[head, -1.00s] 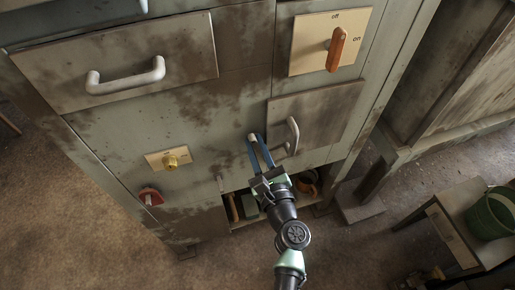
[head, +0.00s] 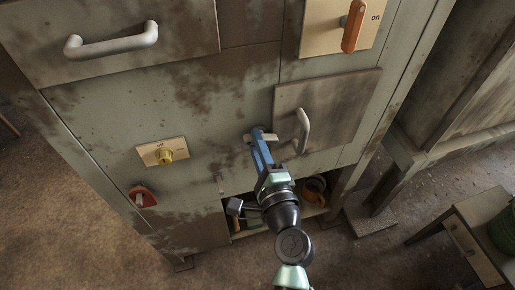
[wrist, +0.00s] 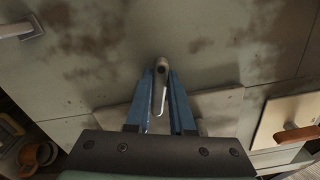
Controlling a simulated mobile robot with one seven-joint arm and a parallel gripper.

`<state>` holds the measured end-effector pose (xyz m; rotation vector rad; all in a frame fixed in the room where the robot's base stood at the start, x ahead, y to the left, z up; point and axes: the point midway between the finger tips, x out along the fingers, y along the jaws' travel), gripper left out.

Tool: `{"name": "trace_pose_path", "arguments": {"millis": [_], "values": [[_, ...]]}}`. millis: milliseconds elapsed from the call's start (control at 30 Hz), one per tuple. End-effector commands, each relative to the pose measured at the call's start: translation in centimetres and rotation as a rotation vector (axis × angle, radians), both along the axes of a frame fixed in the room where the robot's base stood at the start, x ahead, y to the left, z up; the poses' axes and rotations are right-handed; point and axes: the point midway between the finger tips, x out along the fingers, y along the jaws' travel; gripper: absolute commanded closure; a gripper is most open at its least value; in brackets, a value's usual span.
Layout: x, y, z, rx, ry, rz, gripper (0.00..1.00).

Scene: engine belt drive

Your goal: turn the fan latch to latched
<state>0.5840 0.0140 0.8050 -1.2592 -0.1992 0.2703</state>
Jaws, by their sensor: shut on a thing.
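The fan latch, as I take it, is a small pale lever (head: 268,136) on the cabinet front, just left of the brown-stained panel (head: 345,95) with an upright pale handle (head: 302,130). In the head view it appears to lie sideways, its right end close to the panel's edge. My gripper (head: 258,137) reaches it from below, its blue fingers seen nearly edge-on. In the wrist view my gripper (wrist: 161,78) has one finger on each side of the lever's rounded end (wrist: 161,66) and is shut on it. The latch's base is partly hidden, and I see no label for it.
An orange lever (head: 353,25) is above right. An open shelf (head: 250,232) with several items lies below. A small table (head: 470,230) stands at right.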

Motion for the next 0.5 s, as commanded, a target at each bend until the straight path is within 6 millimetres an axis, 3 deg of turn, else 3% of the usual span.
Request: {"name": "trace_pose_path", "arguments": {"millis": [500], "values": [[-0.04,0.09,-0.66,-0.270,-0.086,0.002,1.00]]}}
